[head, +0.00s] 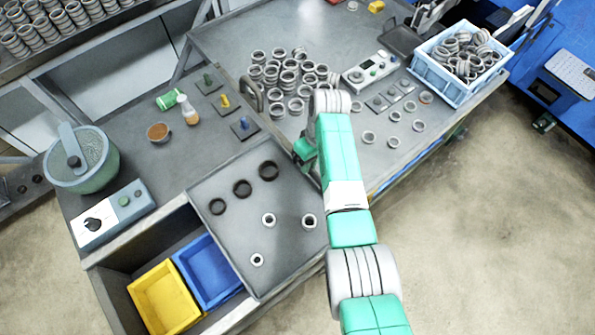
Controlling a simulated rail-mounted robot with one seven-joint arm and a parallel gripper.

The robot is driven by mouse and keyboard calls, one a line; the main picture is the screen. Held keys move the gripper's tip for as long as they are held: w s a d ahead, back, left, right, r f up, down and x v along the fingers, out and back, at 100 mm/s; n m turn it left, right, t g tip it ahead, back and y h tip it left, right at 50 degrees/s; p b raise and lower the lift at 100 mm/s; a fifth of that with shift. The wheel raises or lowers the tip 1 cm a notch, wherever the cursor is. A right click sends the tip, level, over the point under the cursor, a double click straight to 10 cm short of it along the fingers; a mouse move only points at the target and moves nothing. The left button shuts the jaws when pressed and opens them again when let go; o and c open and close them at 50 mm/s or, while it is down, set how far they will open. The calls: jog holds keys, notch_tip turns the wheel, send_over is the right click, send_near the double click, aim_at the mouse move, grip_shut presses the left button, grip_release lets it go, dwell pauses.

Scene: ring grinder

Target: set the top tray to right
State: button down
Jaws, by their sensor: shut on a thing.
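The top tray (228,208) is a flat grey plate, set at an angle in the middle of the head view. It carries three black rings (242,188) and three small silver rings (268,219). It overlaps the bench opening and partly covers the blue bin (208,268). My gripper (304,152) is by the tray's upper right edge, shut on the tray. The fingertips and the exact grip point are largely hidden by my green arm.
A yellow bin (163,298) sits in the opening at the lower left. A grinder bowl (82,160) and control box (112,213) stand at left. Loose rings (287,75), a switch box (370,70) and a blue crate (460,82) occupy the back table. Floor at right is clear.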

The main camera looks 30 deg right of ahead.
jog(key=shift+d, duration=0.3)
jog(key=shift+f, duration=0.1)
jog(key=c, duration=1.4)
grip_release()
jog(key=shift+d, duration=0.2)
jog(key=shift+a, duration=0.1)
notch_tip(320, 180, up, 8)
jog(key=d, duration=0.1)
jog(key=shift+w+d+p, duration=0.15)
jog(key=shift+d+p, duration=0.15)
jog(key=shift+p, duration=0.15)
jog(key=shift+f, duration=0.1)
